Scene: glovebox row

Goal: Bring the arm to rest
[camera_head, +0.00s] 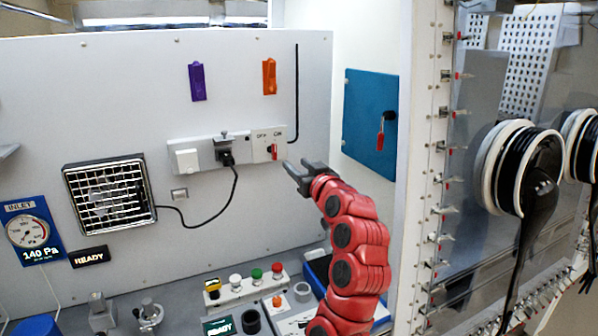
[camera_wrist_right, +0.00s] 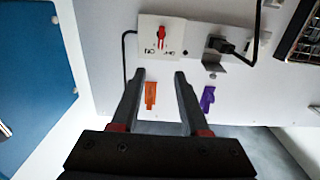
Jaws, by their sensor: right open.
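My right arm is red and reaches up from the bottom in the head view. Its dark gripper (camera_head: 290,168) is in front of the back wall, just below and right of the switch plate (camera_head: 261,150) with a red switch (camera_head: 273,151). In the wrist view the two fingers of the right gripper (camera_wrist_right: 160,76) are apart with nothing between them. The switch plate (camera_wrist_right: 176,35) shows beyond the fingertips, and I see no contact with it. My left gripper is not in view.
A black plug (camera_head: 226,157) with a cable sits left of the switch. Orange (camera_head: 269,77) and purple (camera_head: 197,82) clips hang above. A blue panel (camera_head: 360,125) with a red handle is right of the gripper. Buttons (camera_head: 256,274) stand on the bench below.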

